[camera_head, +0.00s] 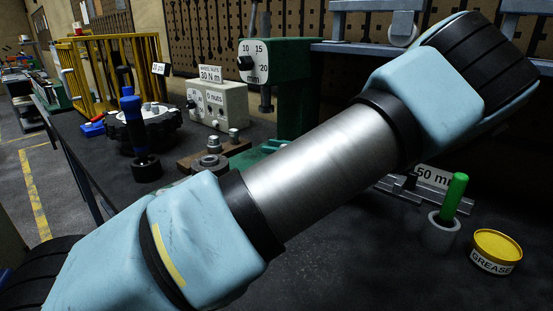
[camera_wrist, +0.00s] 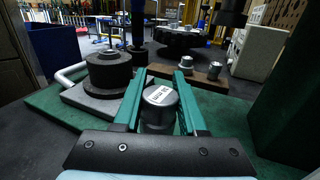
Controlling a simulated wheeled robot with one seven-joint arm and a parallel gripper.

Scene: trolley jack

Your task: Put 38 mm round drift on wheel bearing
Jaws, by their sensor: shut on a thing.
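In the wrist view my gripper (camera_wrist: 160,72) has its two teal fingers on either side of a grey metal cylinder (camera_wrist: 160,107) with a white label on its top, which looks like the round drift. The label's text is too small to read surely. The drift is upright in the jaws. To its left, apart from it, a dark round stack (camera_wrist: 109,73) stands on a grey plate. This may be the wheel bearing on its hub, but I cannot tell surely. In the head view my arm hides most of the gripper and the drift.
The green press (camera_head: 290,85) stands at the back, with its black ram at the wrist view's top (camera_wrist: 232,12). A brown block (camera_wrist: 190,76) bears metal pieces. A grey control box (camera_head: 217,104), a yellow rack (camera_head: 120,65), a blue-handled tool (camera_head: 131,108) and a grease tin (camera_head: 496,250) stand around.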

